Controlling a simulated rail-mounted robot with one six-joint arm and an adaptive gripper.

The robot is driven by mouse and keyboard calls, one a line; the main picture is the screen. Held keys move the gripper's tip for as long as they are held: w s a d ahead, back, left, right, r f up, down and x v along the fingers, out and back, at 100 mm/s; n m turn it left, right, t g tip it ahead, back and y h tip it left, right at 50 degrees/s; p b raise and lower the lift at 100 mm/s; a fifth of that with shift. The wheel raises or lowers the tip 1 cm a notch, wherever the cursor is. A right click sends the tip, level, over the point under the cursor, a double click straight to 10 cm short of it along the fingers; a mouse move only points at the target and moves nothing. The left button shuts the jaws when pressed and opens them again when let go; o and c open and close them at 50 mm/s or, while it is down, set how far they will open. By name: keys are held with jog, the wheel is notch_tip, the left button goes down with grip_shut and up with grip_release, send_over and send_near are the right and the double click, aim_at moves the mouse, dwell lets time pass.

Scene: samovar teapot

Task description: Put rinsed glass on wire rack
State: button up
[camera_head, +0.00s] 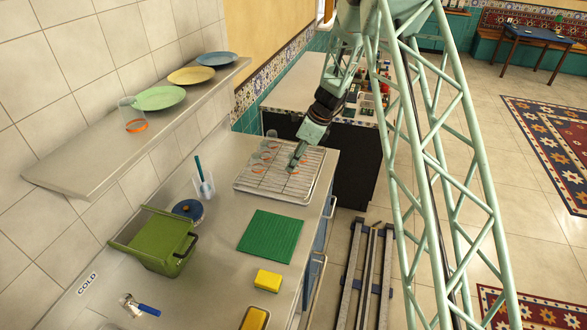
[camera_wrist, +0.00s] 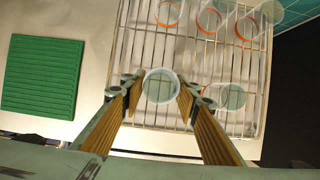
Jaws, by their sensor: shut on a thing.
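My gripper (camera_head: 293,166) is over the wire rack (camera_head: 254,184) in the head view. In the wrist view my gripper (camera_wrist: 158,92) is shut on a clear glass (camera_wrist: 161,86), seen from above between its two fingers. The glass is over the front part of the rack (camera_wrist: 145,52); whether its base touches the wires I cannot tell. In the head view the held glass is mostly hidden by my gripper.
Several orange-marked glasses stand on the rack, one at its back (camera_wrist: 209,20). A clear glass (camera_wrist: 232,97) stands right of my gripper. A green mat (camera_head: 271,236) lies in front of the rack. A shelf (camera_head: 80,165) with plates is at left.

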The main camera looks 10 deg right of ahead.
jog(key=shift+f, duration=1.6)
jog(key=shift+f, duration=0.15)
jog(key=o, duration=0.8)
jog(key=shift+r, duration=0.2)
jog(key=shift+v, duration=6)
